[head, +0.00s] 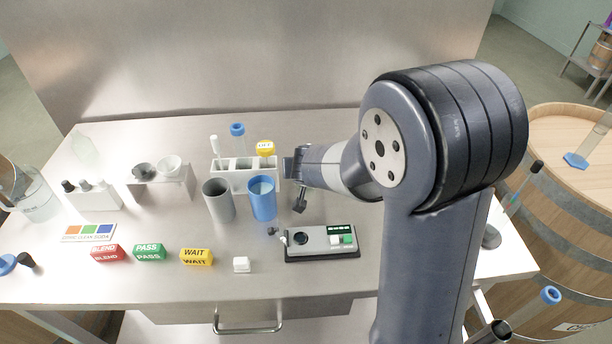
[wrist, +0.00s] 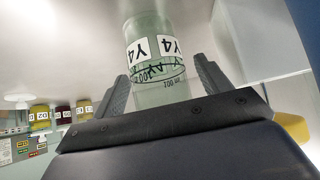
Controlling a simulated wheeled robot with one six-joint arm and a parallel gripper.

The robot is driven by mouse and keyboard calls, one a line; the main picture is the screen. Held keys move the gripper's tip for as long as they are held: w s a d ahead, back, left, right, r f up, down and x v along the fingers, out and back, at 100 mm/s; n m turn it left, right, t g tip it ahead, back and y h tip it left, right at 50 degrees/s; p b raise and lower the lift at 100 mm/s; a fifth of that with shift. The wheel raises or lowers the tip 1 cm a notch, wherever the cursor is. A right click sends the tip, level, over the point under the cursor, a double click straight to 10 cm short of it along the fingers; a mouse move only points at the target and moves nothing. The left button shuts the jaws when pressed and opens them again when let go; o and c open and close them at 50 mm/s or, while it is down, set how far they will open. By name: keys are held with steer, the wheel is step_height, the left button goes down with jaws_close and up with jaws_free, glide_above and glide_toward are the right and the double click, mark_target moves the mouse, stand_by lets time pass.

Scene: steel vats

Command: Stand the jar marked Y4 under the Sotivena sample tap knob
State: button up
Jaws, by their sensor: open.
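The jar marked Y4 (wrist: 157,85) is clear, pale green glass with white Y4 labels and volume marks. In the wrist view it stands between the two fingers of my gripper (wrist: 160,88), with a gap visible on the right side; contact on the left is unclear. My gripper is open. In the head view my gripper (head: 298,182) is low over the steel table, right of the white rack, and I cannot make out the Y4 jar there. No knob readable as Sotivena shows in either view.
A blue cup (head: 262,200) and a grey cup (head: 218,202) stand close left of my gripper, before the white rack (head: 228,172). A small grey device (head: 320,241) lies in front. BLEND, PASS and WAIT blocks line the front left. A barrel (head: 575,190) stands at right.

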steer(key=shift+c, duration=0.4)
steer(key=c, duration=1.1)
